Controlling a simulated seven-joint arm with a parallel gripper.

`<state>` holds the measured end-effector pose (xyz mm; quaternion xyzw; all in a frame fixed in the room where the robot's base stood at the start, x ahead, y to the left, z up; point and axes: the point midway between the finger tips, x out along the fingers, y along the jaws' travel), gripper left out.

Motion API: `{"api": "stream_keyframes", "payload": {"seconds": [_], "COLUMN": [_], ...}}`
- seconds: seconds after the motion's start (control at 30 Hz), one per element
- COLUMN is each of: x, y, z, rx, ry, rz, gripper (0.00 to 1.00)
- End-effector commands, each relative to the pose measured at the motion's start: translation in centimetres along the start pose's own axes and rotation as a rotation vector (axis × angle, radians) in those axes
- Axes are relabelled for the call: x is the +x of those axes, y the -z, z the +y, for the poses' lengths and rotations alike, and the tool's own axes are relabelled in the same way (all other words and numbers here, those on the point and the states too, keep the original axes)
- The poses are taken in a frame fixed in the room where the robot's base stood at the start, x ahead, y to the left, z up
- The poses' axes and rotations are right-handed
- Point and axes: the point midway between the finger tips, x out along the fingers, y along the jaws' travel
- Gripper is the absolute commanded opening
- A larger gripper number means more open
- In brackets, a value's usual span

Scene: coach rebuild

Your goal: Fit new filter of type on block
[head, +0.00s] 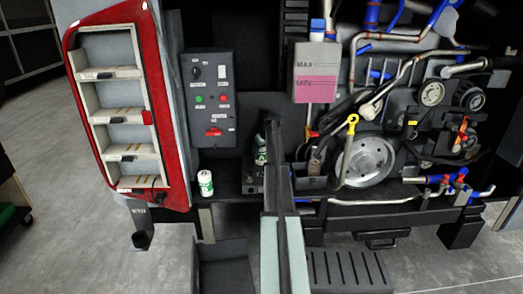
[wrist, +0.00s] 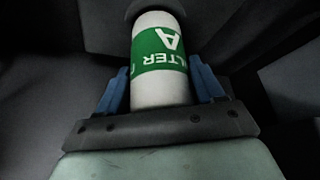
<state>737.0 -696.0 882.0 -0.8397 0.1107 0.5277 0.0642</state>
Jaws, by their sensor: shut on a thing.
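My gripper (wrist: 158,85) is shut on a white filter (wrist: 160,92) with a green band, its blue fingers on either side. The band reads "FILTER" and "A", upside down in the wrist view. The filter's far end meets or lies close to a dark round part (wrist: 152,8); I cannot tell whether they touch. In the head view a small piece of the held filter (head: 261,157) shows beside my arm, by a dark block (head: 252,177). A second white filter with a green label (head: 206,183) stands upright on the ledge left of the block.
A control panel (head: 209,97) is behind the ledge. A red-framed door with shelves (head: 160,172) stands open at left. A coolant tank (head: 315,72), a large pulley (head: 372,163) and pipes crowd the right. My arm hides part of the block area.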

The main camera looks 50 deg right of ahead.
Motion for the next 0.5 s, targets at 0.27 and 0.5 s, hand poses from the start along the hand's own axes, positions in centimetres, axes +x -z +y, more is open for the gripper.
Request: {"api": "stream_keyframes", "payload": {"seconds": [0.27,0.5], "x": [-0.03,0.4], "y": [0.03,-0.18], "z": [0.0,0.0], "rx": [0.0,0.0], "ry": [0.0,0.0], "rz": [0.001,0.001], "gripper": [0.33,0.33]}}
